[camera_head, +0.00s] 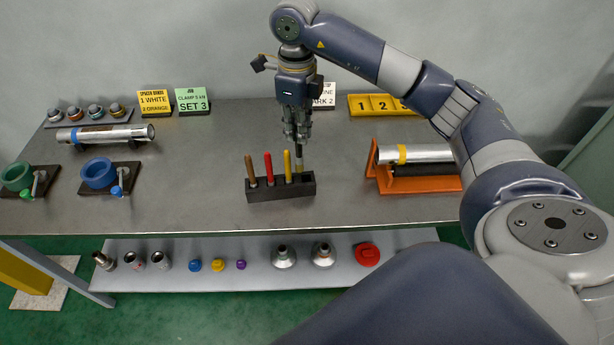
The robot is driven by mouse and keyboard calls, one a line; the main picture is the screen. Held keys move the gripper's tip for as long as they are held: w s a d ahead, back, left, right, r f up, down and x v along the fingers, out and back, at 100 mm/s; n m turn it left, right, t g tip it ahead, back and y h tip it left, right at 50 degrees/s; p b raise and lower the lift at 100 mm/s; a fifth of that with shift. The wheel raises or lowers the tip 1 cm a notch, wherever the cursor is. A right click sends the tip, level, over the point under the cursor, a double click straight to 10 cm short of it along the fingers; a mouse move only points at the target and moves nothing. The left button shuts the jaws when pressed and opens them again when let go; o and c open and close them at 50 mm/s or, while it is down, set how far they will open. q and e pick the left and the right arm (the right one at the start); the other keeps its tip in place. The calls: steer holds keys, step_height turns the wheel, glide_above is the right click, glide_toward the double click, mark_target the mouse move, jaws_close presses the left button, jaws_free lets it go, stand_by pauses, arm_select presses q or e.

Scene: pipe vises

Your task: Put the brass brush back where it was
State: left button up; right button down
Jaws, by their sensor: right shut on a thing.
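A black rack (258,193) stands on the middle of the workbench. A brown-handled tool (251,170), a red-handled tool (268,167) and a yellow-handled tool (287,163) stand upright in it. My right gripper (298,140) points straight down above the rack's right end. It is shut on a thin upright tool, which I take to be the brass brush (299,163). The brush's lower end is at the rack's rightmost slot; I cannot tell how deep it sits. The gripper hides its upper part. My left gripper is out of view.
An orange stand (420,185) with pipes is at the right. A blue vise (98,174), a green vise (18,177) and a pipe (105,135) are at the left. Sign cards stand at the back. The lower shelf (115,247) holds several fittings. Bench around the rack is clear.

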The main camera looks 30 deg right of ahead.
step_height(320, 180, down, 11)
steer(key=w+d+m+p, duration=0.1)
steer(key=d+m+p, duration=0.1)
steer(key=m, duration=0.4)
steer(key=shift+d, duration=0.4)
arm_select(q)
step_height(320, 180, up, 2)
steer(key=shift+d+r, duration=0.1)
arm_select(e)
steer(key=c, duration=1.9)
jaws_free()
steer(key=shift+w, duration=0.1)
steer(key=shift+c, duration=0.2)
